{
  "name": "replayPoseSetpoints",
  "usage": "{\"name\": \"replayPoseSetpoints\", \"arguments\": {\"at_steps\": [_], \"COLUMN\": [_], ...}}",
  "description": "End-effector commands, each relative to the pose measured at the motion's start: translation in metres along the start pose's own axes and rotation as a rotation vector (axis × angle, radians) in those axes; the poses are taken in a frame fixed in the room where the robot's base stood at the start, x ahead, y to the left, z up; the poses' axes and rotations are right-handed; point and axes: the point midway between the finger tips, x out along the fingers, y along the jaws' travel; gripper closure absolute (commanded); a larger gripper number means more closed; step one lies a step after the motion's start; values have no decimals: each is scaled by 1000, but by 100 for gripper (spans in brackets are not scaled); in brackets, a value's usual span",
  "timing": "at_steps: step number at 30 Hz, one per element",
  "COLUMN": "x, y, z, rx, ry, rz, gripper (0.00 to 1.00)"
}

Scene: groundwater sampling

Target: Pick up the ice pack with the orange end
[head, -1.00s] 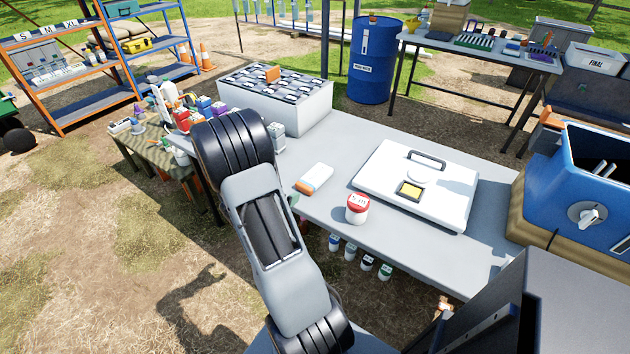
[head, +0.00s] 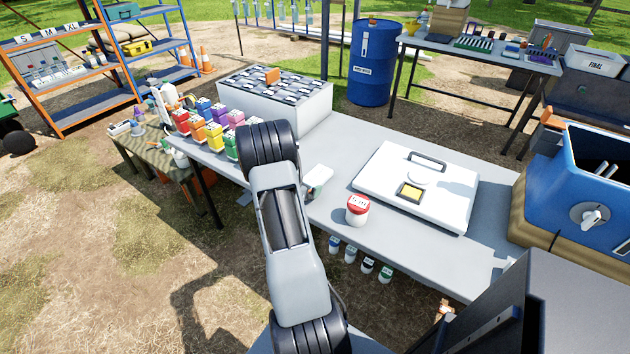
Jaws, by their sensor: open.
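A red-lidded white jar (head: 358,210) stands right of the pack. A white lidded case (head: 452,200) lies farther right. Several coloured bottles (head: 215,137) stand left of my arm. A white box (head: 310,112) with an orange piece on top stands behind. Bare table (head: 345,145) lies between.

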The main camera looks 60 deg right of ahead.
Motion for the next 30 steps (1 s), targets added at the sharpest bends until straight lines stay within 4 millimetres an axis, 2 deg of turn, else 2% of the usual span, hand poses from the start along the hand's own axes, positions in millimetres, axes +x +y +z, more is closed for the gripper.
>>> {"name": "replayPoseSetpoints", "arguments": {"at_steps": [3, 11, 27, 30], "x": [8, 9, 9, 9], "y": [0, 0, 0, 0], "z": [0, 0, 0, -1], "rx": [0, 0, 0, 1], "ry": [-1, -1, 0, 1], "rz": [1, 0, 0, 0], "gripper": [0, 0, 52, 59]}}
